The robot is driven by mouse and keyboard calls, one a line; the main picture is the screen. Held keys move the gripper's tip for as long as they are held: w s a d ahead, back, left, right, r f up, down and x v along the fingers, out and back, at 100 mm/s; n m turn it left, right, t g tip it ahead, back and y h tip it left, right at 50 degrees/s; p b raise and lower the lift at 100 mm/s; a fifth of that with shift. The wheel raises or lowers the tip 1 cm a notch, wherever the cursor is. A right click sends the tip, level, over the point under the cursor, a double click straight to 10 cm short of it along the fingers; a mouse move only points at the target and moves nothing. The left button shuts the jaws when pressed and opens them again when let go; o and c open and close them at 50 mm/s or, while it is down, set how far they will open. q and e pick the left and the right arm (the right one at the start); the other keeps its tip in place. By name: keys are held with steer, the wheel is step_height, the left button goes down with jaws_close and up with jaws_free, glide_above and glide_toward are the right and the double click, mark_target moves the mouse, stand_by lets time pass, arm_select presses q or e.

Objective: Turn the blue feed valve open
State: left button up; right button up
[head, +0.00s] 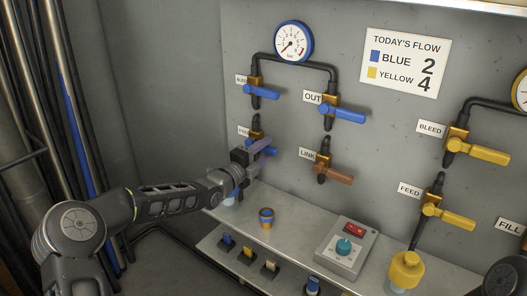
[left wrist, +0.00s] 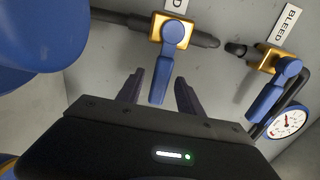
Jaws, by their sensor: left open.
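The blue feed valve has a gold body (left wrist: 172,34) and a blue lever handle (left wrist: 160,82) in the left wrist view. The handle stands crosswise to its dark pipe. My left gripper (left wrist: 158,78) is open, with one finger on each side of the handle. I see gaps beside the handle, so the fingers do not appear to grip it. In the head view my left gripper (head: 257,150) covers much of this valve, below its partly hidden FEED label (head: 243,131). My right gripper is not in view.
The blue bleed valve (head: 262,91) is just above, and the blue OUT valve (head: 344,113) and orange LINK valve (head: 332,174) are to the right. Yellow valves (head: 447,212) are farther right. Below are a shelf (head: 300,228) and a control box (head: 346,248).

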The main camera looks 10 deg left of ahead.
arm_select(q)
jaws_close()
stand_by(0.4)
stand_by(1.0)
